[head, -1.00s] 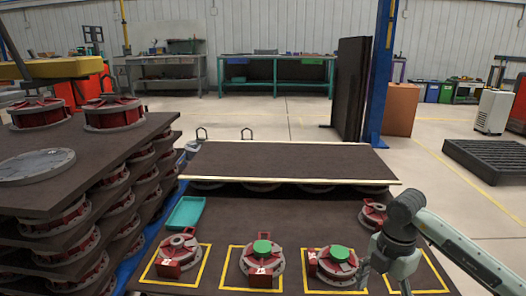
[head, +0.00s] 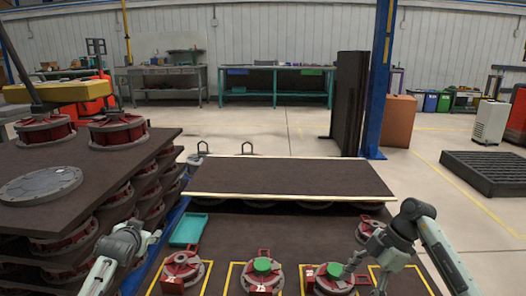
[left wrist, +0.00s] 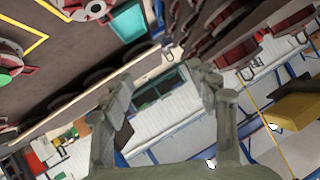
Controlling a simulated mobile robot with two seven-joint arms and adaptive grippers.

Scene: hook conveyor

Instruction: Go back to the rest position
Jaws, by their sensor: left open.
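My left gripper (head: 148,240) is at the lower left in the head view, above the edge between the part stack and the front table. Its two fingers are spread and empty in the left wrist view (left wrist: 165,82). My right arm comes in from the right. Its gripper (head: 364,275) hangs at the lower right with its fingers apart, close to a red and grey part with a green top (head: 334,279). I cannot tell whether it touches that part.
A stack of dark boards (head: 110,178) with red parts stands close on the left. The front table (head: 225,232) carries a teal tray (head: 188,230) and several red parts in yellow squares. A raised dark shelf (head: 290,180) lies behind.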

